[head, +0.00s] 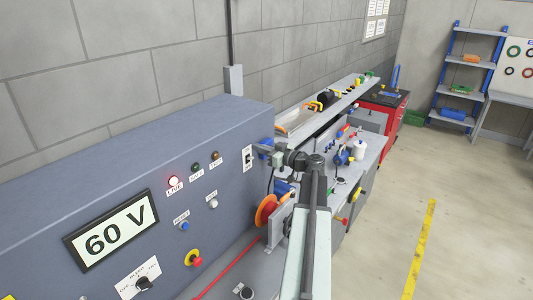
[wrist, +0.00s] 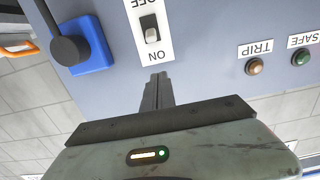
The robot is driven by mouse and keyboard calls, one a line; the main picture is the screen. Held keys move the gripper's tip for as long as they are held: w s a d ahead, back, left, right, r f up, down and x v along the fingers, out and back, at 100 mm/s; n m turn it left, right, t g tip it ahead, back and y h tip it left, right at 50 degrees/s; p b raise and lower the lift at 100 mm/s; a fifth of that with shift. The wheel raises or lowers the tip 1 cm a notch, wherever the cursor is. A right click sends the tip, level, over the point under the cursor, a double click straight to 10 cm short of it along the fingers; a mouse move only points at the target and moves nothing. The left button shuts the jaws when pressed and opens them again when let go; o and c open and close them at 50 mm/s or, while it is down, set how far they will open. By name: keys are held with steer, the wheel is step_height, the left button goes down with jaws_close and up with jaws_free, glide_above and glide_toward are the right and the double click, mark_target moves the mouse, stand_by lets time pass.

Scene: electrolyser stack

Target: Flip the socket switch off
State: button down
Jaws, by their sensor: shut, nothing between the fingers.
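The socket switch (wrist: 151,30) is a small rocker on a white plate marked OFF and ON, which appears upside down in the wrist view. Its pale part lies toward the ON label and its dark part toward OFF. In the head view the switch (head: 248,158) is at the right end of the grey panel. My gripper (wrist: 158,78) is shut and empty, its fingertips just short of the plate's ON end, apart from the rocker. It also shows in the head view (head: 276,156), right of the switch. A blue socket (wrist: 91,42) with a dark plug sits beside the plate.
The panel carries a 60 V display (head: 112,230), a glowing LIVE lamp (head: 173,181), a TRIP lamp (wrist: 254,66), a SAFE lamp (wrist: 300,57) and a red stop button (head: 195,259). A crowded bench (head: 370,160) stands beyond. The floor at right is clear.

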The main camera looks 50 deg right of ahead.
mark_target(247, 145)
steer(key=w, duration=0.1)
steer(key=w+f+b, duration=0.1)
steer(key=w, duration=0.1)
steer(key=shift+w+a, duration=0.1)
steer(key=shift+w, duration=0.05)
steer(key=s+f+b, duration=0.1)
steer(key=f+b, duration=0.2)
steer(key=shift+s, duration=0.35)
steer(key=shift+r, duration=0.1)
